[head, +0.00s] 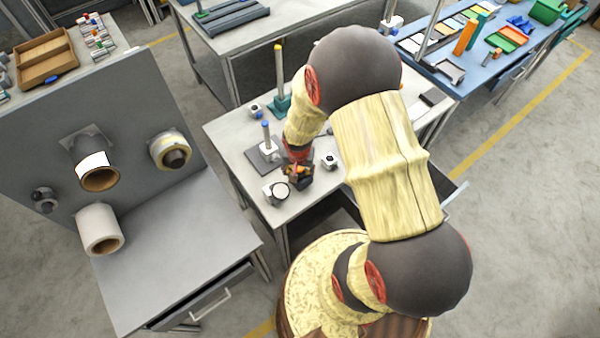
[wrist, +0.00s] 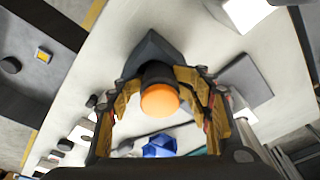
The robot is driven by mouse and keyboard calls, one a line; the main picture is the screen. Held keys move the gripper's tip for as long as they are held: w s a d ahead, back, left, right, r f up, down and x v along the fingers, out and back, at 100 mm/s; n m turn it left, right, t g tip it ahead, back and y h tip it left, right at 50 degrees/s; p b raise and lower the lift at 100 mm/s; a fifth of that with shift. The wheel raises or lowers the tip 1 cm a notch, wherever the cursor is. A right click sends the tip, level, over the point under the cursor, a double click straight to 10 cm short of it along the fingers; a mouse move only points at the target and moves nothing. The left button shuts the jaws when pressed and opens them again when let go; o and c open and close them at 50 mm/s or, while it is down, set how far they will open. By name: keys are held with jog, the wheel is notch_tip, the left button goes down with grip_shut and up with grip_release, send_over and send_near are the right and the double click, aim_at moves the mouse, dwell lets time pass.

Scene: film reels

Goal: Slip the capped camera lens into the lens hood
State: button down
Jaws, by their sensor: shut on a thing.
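My gripper (head: 298,174) is above the front part of the grey table in the head view, small and partly hidden by my arm. In the wrist view its two fingers (wrist: 160,76) are shut on a short dark cylinder with a round orange end, which I take for the capped camera lens (wrist: 160,100). A dark pointed shape (wrist: 151,47) lies just beyond it; I cannot tell whether it touches. I cannot tell for sure which thing is the lens hood. A dark open tube with a white band and brown rim (head: 95,172) juts from the grey panel at left, apart from my gripper.
On the table (head: 228,137) near my gripper stand a blue-topped post (head: 266,135), a white-and-black block (head: 276,192) and a small camera-like block (head: 329,161).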

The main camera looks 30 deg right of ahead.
aim_at(305, 180)
jog(key=f, duration=0.1)
jog(key=s+f, duration=0.1)
jog(key=f, duration=0.1)
jog(key=shift+s+g, duration=0.3)
jog(key=shift+g, duration=0.1)
jog(key=shift+s+a+r, duration=0.1)
jog(key=shift+s, duration=0.05)
jog(key=shift+s+d, duration=0.35)
jog(key=shift+s, duration=0.1)
dwell(0.5)
jog(key=shift+r, duration=0.25)
dwell(0.4)
jog(key=shift+w+d+r+p, duration=0.1)
jog(key=shift+w+r+p, duration=0.1)
jog(key=shift+r, duration=0.2)
jog(key=shift+w+r+p, duration=0.1)
jog(key=shift+r+p, duration=0.1)
jog(key=shift+r, duration=0.2)
